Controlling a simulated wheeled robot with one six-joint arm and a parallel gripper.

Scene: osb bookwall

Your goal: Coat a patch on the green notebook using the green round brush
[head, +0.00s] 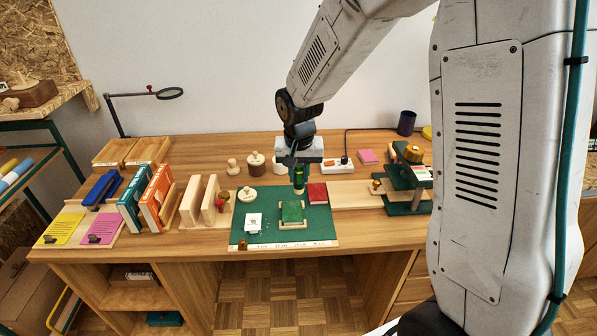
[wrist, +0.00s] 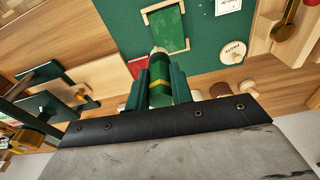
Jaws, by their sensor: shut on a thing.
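My gripper (head: 298,166) is shut on the green round brush (head: 299,182), which points down over the desk; it also shows in the wrist view (wrist: 160,92), with yellow bands and a pale tip between the dark green fingers (wrist: 160,88). The green notebook (head: 292,211) lies in a light wooden holder on the green mat (head: 320,228). In the wrist view the brush tip shows by the near edge of the notebook (wrist: 168,27); I cannot tell whether they touch. A round pale piece marked "PASTE" (wrist: 233,52) is beside it, also in the head view (head: 247,194).
A red notebook (head: 318,193) lies right of the brush. A white card (head: 253,221) lies left of the green notebook. Wooden book stands (head: 199,202) are on the left, a dark green stand (head: 407,185) on the right. The mat's front strip is mostly clear.

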